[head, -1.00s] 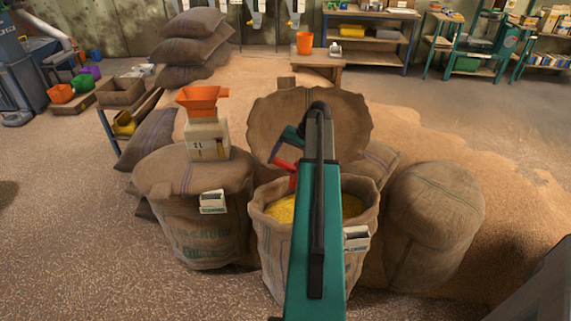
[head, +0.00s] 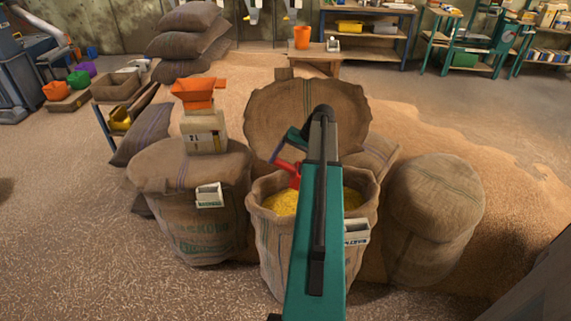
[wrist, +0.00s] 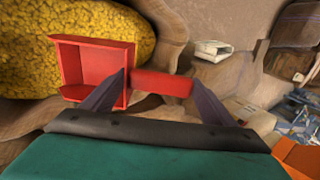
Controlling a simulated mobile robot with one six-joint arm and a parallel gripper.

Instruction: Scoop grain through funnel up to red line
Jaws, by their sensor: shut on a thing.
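My gripper (wrist: 157,82) is shut on the handle of a red scoop (wrist: 97,68), with one dark finger on each side. The scoop's tray looks empty in the wrist view and overlaps the edge of the yellow grain (wrist: 75,30). In the head view the scoop (head: 290,171) is at the back of the open sack (head: 270,240), partly hidden by my arm. Grain (head: 283,201) fills the sack near its rim. An orange funnel (head: 200,92) sits on a pale container (head: 205,134) marked like "2 L", on the left sack. I cannot make out a red line.
The closed left sack (head: 192,215) carries a small label box (head: 209,194). Another closed sack (head: 437,215) stands at right. The open sack's raised flap (head: 310,105) stands behind the grain. Spilled grain covers the floor behind; a bench with an orange bucket (head: 302,37) is farther back.

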